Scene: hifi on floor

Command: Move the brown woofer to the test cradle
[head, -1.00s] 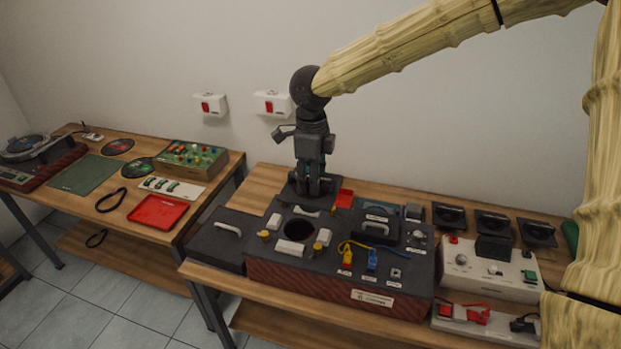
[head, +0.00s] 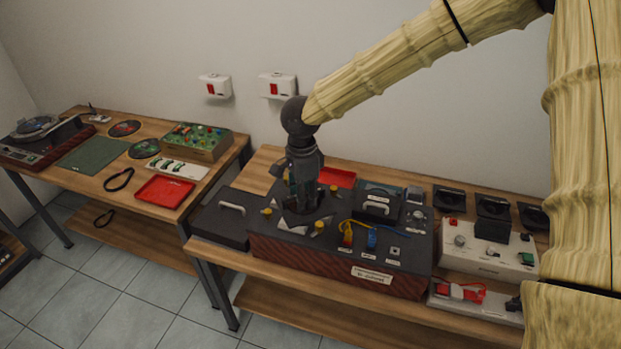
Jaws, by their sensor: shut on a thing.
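My gripper (head: 302,208) points straight down over the top of the dark speaker cabinet (head: 335,255). It is shut on a dark piece with a squarish flange (head: 300,221), which I take for the woofer. My fingers hide most of it, and its brown colour does not show clearly. The piece is over the place of the cabinet's round opening, which it and my gripper cover. I cannot tell whether it touches the cabinet. Yellow-topped clamps (head: 319,228) stand around it. I cannot make out the test cradle for certain.
A black handled panel (head: 232,217) lies left of the cabinet. A handled unit (head: 377,203) and yellow and blue cables stand to the right. Beyond are a white instrument box (head: 480,256) and black stands (head: 450,199). A red tray (head: 336,177) lies behind.

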